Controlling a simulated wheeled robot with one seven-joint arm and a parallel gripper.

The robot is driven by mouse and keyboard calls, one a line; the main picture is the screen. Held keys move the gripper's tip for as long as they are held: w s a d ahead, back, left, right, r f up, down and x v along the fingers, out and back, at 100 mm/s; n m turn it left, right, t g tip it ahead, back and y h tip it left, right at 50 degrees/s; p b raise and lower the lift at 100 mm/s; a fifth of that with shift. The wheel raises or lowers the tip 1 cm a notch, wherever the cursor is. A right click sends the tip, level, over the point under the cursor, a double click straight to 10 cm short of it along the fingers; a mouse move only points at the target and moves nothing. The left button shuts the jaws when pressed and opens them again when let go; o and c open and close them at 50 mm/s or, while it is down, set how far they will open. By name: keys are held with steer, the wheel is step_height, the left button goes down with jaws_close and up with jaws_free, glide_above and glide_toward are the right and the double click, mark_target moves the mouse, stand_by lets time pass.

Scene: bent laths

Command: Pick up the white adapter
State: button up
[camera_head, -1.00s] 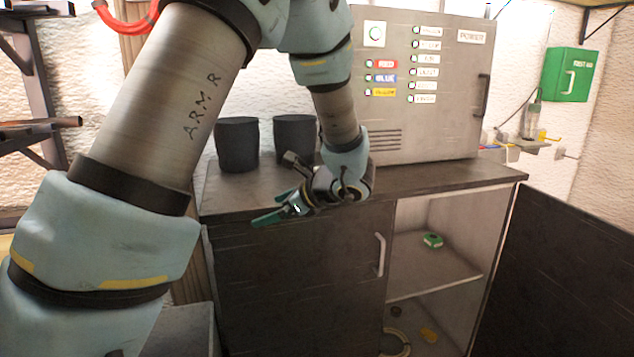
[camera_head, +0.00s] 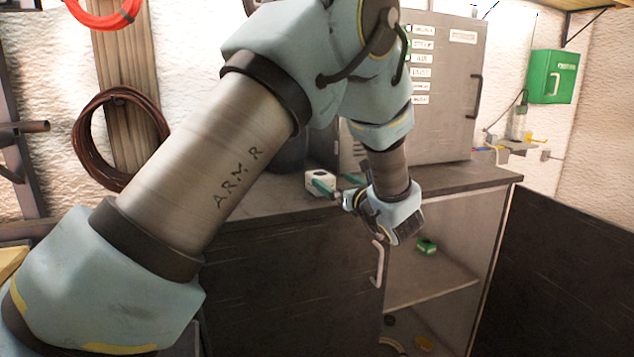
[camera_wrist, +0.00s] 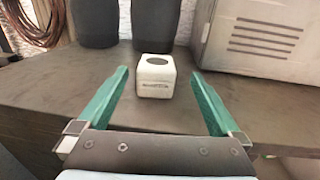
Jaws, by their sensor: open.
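The white adapter (camera_wrist: 156,78) is a small cube with a round dark opening on top and a dark line of print on its front. It stands upright on the dark cabinet top. In the head view the adapter (camera_head: 317,181) shows beside my gripper's fingers, partly covered by one of them. My gripper (camera_head: 338,184) has green fingers and is open. In the wrist view the adapter lies ahead of and between the spread fingertips of my gripper (camera_wrist: 160,82), with clear space on both sides and nothing held.
Two dark cups (camera_wrist: 96,22) stand behind the adapter. A grey power box (camera_head: 446,95) stands to the right on the cabinet top (camera_head: 262,203). Below, an open shelf (camera_head: 440,285) holds a green item (camera_head: 427,246). The cabinet top around the adapter is mostly clear.

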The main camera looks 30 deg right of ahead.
mark_target(320, 174)
steer(key=shift+w, duration=1.25)
steer(key=w+p, duration=0.1)
steer(key=w, duration=0.1)
steer(key=w+p, duration=0.2)
steer(key=shift+w+a+f, duration=0.15)
steer(key=shift+f, duration=0.05)
steer(key=shift+w+f, duration=0.15)
steer(key=shift+w, duration=0.4)
steer(key=shift+c, duration=0.2)
steer(key=c, duration=1.4)
